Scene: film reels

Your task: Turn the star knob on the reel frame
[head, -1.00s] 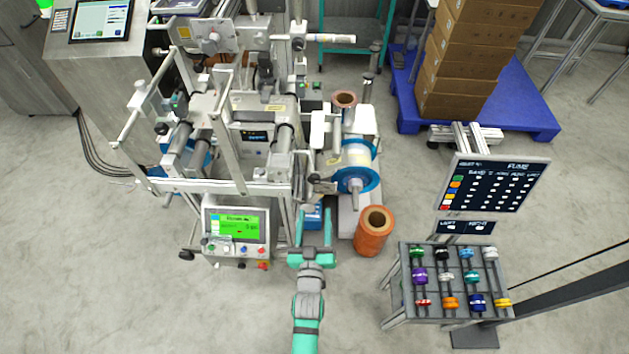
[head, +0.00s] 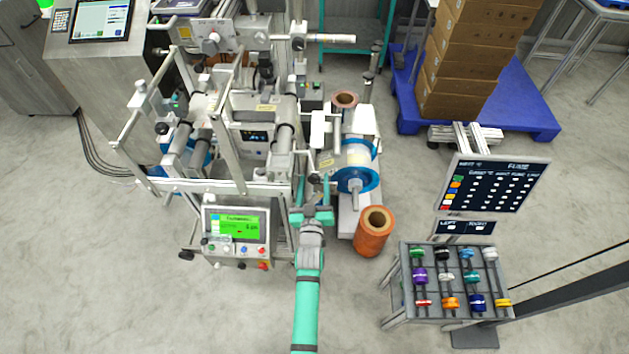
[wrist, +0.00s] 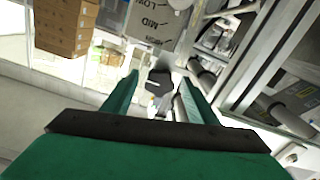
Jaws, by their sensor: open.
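The dark star knob (wrist: 158,84) shows in the wrist view between and just beyond my fingertips. A plate (wrist: 152,38) marked with MID and LOW lies right behind it. In the head view the knob (head: 314,178) is a small dark shape at the front right of the reel frame (head: 225,187), beside the blue-flanged reel (head: 357,178). My gripper (head: 312,186) is open, with its two green fingers pointing at the frame. In the wrist view my gripper (wrist: 160,78) has one finger to each side of the knob. I cannot tell whether the fingers touch it.
A control box with a green screen (head: 238,226) hangs left of my arm. An orange roll (head: 374,235) stands on the floor to the right. A rack of coloured reels (head: 400,262) and a dark board (head: 493,184) stand farther right. Floor between them is clear.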

